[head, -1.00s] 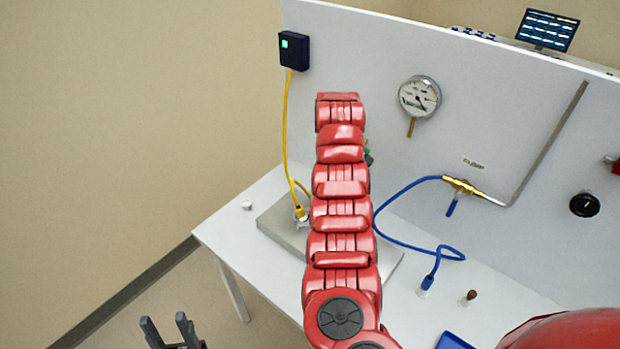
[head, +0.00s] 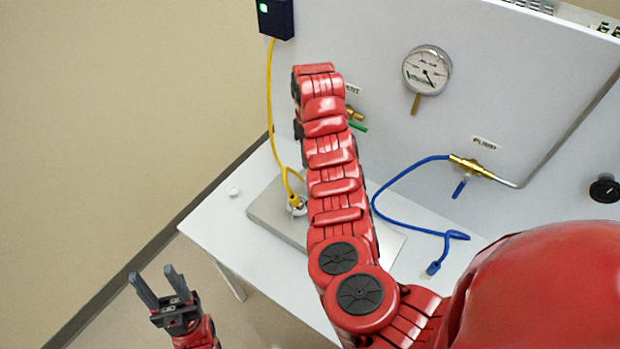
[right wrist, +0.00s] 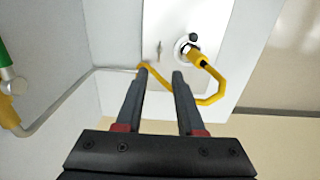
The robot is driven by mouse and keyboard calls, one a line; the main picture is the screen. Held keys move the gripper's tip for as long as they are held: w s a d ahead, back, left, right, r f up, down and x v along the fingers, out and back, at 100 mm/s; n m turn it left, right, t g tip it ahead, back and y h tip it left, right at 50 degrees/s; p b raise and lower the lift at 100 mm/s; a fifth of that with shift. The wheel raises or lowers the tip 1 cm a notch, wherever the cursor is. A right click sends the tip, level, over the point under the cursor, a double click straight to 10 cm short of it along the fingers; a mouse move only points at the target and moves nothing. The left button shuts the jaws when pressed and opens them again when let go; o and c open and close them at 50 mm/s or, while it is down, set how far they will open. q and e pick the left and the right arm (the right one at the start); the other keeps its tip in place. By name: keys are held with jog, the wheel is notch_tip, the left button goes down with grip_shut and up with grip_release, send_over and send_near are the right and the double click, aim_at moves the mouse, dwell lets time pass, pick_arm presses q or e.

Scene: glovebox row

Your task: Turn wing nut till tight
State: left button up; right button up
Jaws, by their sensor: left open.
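A small metal fitting (head: 298,208) stands on the grey plate (head: 268,212), with a yellow connector (head: 293,197) on it. In the right wrist view the round fitting (right wrist: 181,46) shows with a dark knob and the yellow connector (right wrist: 198,58). A small thin metal piece (right wrist: 158,51) lies to its left; I cannot tell whether it is the wing nut. My right gripper (right wrist: 160,75) is open and empty, its fingertips pointing toward the plate; it is hidden in the head view. My left gripper (head: 160,285) is open and empty, left of the table, away from the fitting.
The yellow hose runs up to a dark box (head: 275,17) on the white panel. A gauge (head: 427,69), brass pump valve (head: 470,166) and blue hose (head: 400,225) are to the right. My right arm crosses the middle.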

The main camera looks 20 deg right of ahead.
notch_tip(320, 180, down, 8)
jog(key=b, duration=0.2)
jog(key=shift+d+b, duration=0.1)
jog(key=shift+b, duration=0.3)
jog(key=shift+w+f+p, duration=0.1)
jog(key=shift+f+p, duration=0.55)
jog(key=shift+f, duration=0.85)
jog(key=shift+f, duration=0.1)
jog(key=shift+c, duration=0.8)
grip_shut()
